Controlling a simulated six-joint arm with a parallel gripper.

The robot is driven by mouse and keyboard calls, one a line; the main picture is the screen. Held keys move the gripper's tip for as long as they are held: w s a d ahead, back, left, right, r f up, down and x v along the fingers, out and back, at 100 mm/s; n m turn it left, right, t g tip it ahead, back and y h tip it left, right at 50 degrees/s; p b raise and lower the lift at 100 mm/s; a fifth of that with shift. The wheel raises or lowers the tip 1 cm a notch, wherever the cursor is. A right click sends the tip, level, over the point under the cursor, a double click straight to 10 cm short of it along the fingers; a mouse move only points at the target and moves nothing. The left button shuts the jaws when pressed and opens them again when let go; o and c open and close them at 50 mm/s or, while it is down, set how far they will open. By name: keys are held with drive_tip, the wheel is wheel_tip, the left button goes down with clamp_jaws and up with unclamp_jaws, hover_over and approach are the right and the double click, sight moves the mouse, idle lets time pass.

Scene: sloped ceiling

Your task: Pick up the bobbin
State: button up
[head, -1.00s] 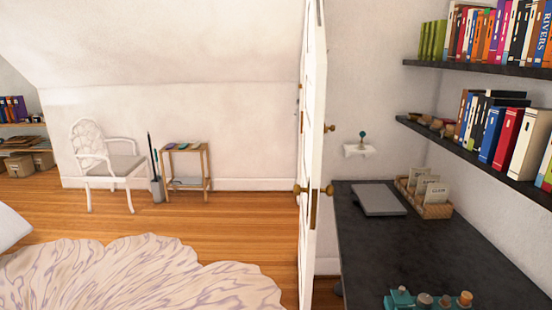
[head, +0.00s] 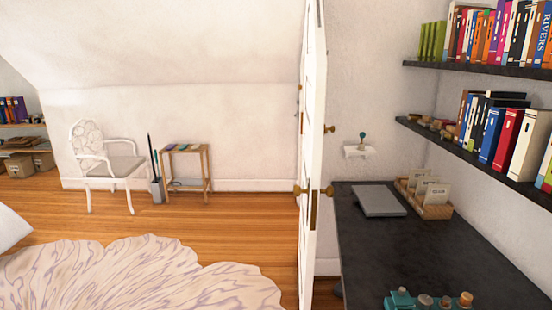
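No thing in the head view can be told for certain as the bobbin. At the bottom edge, several small spool-like or stoppered pieces stand in a row on the dark desk (head: 400,250). One is teal (head: 401,297), one is grey-brown (head: 424,300) and one has an orange-brown top (head: 465,299). The frame cuts off their lower parts. A small teal-topped object (head: 362,137) stands on a little white wall ledge (head: 358,151). My gripper is not in view.
A white door (head: 309,150) stands edge-on left of the desk. Wooden floor, with a pale rug (head: 140,275), is open at left.

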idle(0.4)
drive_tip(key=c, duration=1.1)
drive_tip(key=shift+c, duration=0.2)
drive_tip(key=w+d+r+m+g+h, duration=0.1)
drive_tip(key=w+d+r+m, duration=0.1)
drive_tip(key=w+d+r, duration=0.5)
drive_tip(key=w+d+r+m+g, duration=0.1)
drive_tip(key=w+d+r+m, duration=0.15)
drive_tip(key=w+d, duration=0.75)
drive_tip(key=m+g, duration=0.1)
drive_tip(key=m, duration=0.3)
hover_over(448, 299)
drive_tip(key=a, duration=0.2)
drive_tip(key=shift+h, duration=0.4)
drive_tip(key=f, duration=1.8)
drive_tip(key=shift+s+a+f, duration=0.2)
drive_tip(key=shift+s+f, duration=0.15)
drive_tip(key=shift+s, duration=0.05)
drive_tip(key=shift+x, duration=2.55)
